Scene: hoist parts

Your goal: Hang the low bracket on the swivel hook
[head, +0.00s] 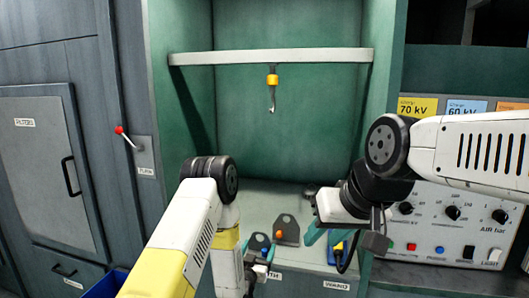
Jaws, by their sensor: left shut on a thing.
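The swivel hook (272,98) hangs empty below a yellow collar from the pale crossbar. A dark bracket with an orange patch (287,229) stands on the bench below. A smaller dark bracket with a blue patch (259,242) is in front of it to the left; which one is called low is not marked. My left gripper (257,268) is low at the bench front, shut, seemingly on the blue-patched bracket; its fingertips are mostly hidden. My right gripper (377,232) is over the right side of the bench, with its jaw opening unclear.
A blue and yellow item (340,248) lies on the bench beside my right gripper. The crossbar (270,57) spans the green alcove, with free room around the hook. A control panel (450,225) stands right. A red-knobbed lever (126,136) sticks out left.

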